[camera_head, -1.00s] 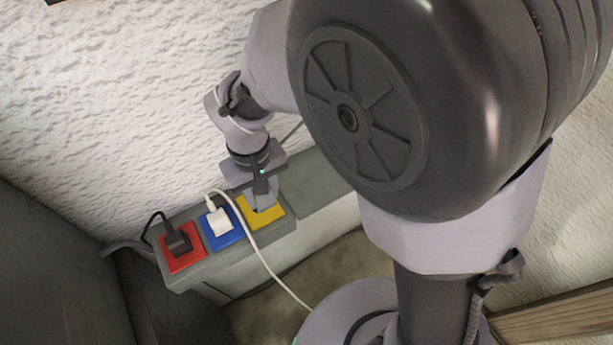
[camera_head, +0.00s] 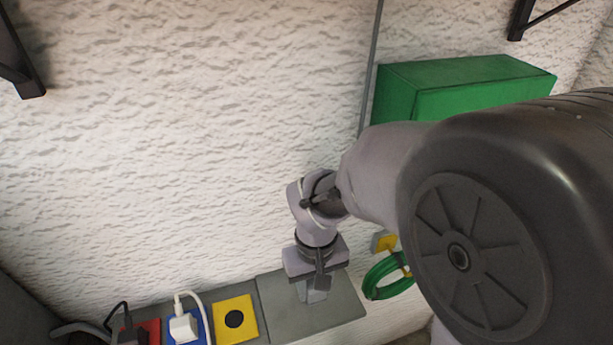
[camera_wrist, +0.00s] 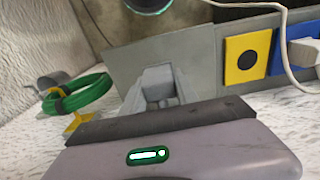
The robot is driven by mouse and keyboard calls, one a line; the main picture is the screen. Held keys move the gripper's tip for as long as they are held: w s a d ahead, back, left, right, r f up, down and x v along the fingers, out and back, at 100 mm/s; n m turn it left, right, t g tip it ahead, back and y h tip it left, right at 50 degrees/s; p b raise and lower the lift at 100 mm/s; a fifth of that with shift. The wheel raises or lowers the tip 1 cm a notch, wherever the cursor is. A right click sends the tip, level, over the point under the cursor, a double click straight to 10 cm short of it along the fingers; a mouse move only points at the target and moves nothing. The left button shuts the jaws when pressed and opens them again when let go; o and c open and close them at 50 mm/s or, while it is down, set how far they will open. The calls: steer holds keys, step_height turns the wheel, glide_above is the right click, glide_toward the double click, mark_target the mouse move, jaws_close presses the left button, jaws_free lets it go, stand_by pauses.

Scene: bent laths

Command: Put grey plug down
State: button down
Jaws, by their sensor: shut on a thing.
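The grey plug (camera_head: 312,292) is between the jaws of my gripper (camera_head: 317,283), over the bare grey panel (camera_head: 345,303) to the right of the yellow socket (camera_head: 235,319). In the wrist view the grey plug (camera_wrist: 158,84) shows in front of the same panel (camera_wrist: 192,62). My gripper is shut on it. I cannot tell whether the plug touches the panel. The yellow socket is empty, with its round black hole showing.
A white plug (camera_head: 183,327) sits in the blue socket and a black plug (camera_head: 131,335) in the red one. A green cable coil (camera_head: 388,276) hangs right of the panel. A green box (camera_head: 465,88) is on the wall above.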

mark_target(314, 294)
steer(key=f, duration=0.2)
steer(key=w+f+b, duration=0.1)
steer(key=shift+f+b, duration=0.3)
steer(key=shift+f, duration=0.05)
steer(key=shift+f+b, duration=0.5)
steer(key=shift+f, duration=0.05)
steer(key=c, duration=0.9)
jaws_free()
